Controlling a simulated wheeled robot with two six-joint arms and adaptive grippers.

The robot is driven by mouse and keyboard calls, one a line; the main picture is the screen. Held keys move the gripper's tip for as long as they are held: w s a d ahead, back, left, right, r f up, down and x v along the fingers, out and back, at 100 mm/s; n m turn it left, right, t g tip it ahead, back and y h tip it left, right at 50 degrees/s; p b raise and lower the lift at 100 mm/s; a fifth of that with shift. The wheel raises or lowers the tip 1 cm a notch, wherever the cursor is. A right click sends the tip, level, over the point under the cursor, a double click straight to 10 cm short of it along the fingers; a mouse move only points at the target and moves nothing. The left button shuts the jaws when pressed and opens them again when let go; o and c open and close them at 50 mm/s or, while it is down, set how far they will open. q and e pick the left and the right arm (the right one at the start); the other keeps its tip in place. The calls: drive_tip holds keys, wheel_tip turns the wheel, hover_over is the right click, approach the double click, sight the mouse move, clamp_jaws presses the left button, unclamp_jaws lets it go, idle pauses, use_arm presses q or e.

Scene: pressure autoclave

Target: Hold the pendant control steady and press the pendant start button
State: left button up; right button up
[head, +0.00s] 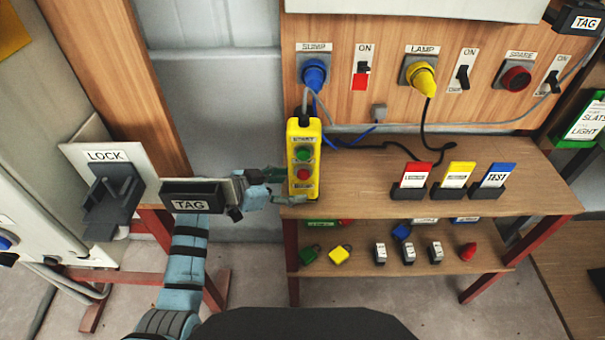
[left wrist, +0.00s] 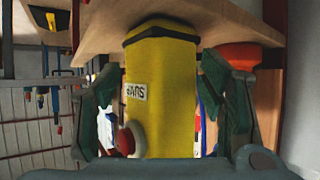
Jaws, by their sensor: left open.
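The yellow pendant control (head: 317,160) hangs upright by the left end of the upper shelf. Its face has a green button (head: 302,154) above a red button (head: 303,174), with small labels too blurred to read surely. My left gripper (head: 284,186) is open at the pendant's lower part. In the left wrist view the pendant (left wrist: 165,95) fills the middle, between the two dark fingers (left wrist: 162,112). A gap shows on the right side; contact on the left is unclear. A red button (left wrist: 127,140) shows near the left finger. My right gripper is in neither view.
The wooden shelf (head: 380,172) right of the pendant holds red, yellow and blue tag cards. The panel above has a blue SUMP plug (head: 314,73) and yellow LAMP plug (head: 422,79).

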use_arm(q)
drive_tip(key=b+x, duration=0.2)
drive_tip(key=x, duration=0.2)
drive_tip(key=shift+f, duration=0.1)
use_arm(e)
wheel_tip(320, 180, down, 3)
use_arm(q)
drive_tip(key=shift+c, duration=0.5)
clamp_jaws()
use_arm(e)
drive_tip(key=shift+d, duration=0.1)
use_arm(q)
drive_tip(key=shift+o, duration=0.9)
unclamp_jaws()
